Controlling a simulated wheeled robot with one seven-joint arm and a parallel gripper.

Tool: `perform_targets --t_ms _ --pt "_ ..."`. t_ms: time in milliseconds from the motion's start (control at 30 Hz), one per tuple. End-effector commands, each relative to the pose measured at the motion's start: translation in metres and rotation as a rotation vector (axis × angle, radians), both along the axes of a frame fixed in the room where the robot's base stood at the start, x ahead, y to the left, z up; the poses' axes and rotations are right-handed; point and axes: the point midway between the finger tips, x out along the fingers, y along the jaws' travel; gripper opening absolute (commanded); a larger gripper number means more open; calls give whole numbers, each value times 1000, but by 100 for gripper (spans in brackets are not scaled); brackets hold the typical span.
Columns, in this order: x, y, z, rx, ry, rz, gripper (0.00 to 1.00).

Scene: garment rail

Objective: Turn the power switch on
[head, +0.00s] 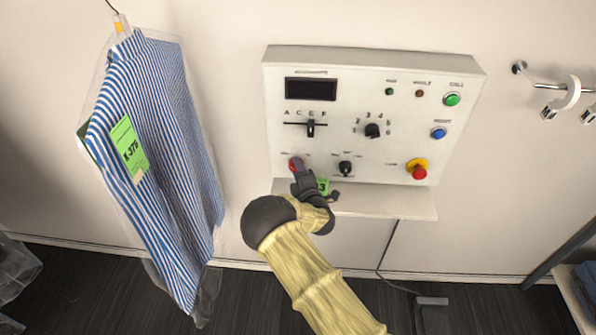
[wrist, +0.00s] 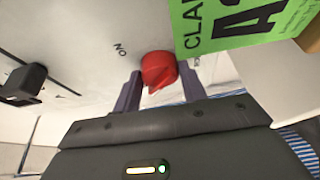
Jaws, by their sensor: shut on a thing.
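The power switch is a red rotary knob (head: 295,164) at the lower left of the white control panel (head: 440,135). In the wrist view the red knob (wrist: 158,70) sits between my two purple-grey fingers. My gripper (head: 299,173) is shut on it, one finger on each side; it also fills the lower part of the wrist view (wrist: 160,88). An "ON" mark (wrist: 120,48) is on the panel beside the knob, apart from its raised ridge. The display (head: 311,89) is dark. The fingertips partly hide the knob in the head view.
A shelf (head: 390,203) juts out below the panel. A black knob (head: 345,168) and a red-and-yellow stop button (head: 418,170) are to the right. A bagged striped shirt (head: 155,150) hangs left.

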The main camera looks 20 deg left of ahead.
Motion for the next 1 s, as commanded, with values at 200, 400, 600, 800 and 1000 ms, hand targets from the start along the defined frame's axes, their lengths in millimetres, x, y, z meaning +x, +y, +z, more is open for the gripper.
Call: perform_targets --t_ms 200,400,600,800,1000 --pt "0 0 -5 47 15 0 19" --pt "0 0 -8 144 37 -2 19" --pt "0 0 -12 288 70 -1 19" --pt "0 1 -14 453 110 -1 19" --pt "-1 1 -15 618 149 -1 19"
